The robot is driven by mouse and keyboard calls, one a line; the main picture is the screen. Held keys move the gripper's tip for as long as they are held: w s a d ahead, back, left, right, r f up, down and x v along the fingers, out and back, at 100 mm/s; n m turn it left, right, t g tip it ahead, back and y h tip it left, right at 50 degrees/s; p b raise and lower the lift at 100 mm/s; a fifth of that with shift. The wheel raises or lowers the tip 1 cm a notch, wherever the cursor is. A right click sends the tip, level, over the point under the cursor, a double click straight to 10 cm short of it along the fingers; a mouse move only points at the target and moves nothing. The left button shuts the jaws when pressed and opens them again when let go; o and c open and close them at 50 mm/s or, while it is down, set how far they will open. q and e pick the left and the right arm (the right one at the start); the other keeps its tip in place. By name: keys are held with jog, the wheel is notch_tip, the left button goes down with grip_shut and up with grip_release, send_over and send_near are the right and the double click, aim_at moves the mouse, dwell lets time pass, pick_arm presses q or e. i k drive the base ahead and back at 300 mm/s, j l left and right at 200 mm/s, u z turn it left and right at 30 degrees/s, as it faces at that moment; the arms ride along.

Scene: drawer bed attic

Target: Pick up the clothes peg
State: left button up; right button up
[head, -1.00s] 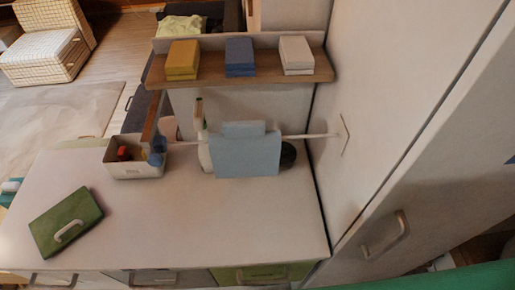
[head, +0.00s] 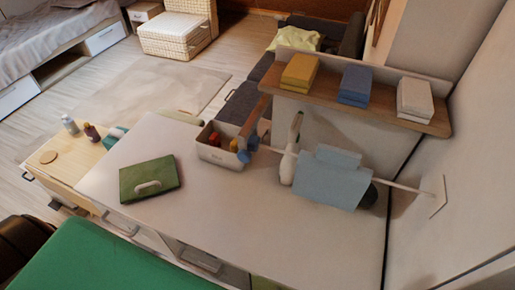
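I cannot make out a clothes peg for certain. A pale blue cloth (head: 330,185) hangs over a thin white rod (head: 405,187) above the white worktop (head: 235,205). A small blue piece (head: 243,156) shows near the rod's left end, beside the bin; it is too small to tell what it is. A white open bin (head: 222,158) on the worktop holds small red, orange and yellow things. Neither of my grippers is in view.
A green case with a handle (head: 149,180) lies on the worktop. A white bottle (head: 288,165) stands beside the cloth. A wooden shelf (head: 375,108) carries yellow, blue and white blocks. A lower wooden top (head: 65,160) stands left. A green surface (head: 110,260) fills the lower left.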

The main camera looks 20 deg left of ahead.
aim_at(214, 139)
jog(key=k+j, duration=0.1)
jog(key=j, duration=0.3)
jog(key=k+j, duration=0.1)
jog(key=j, duration=0.3)
jog(key=k+j, duration=0.15)
jog(key=j, duration=0.25)
jog(key=k+j+z, duration=0.1)
jog(key=j, duration=0.3)
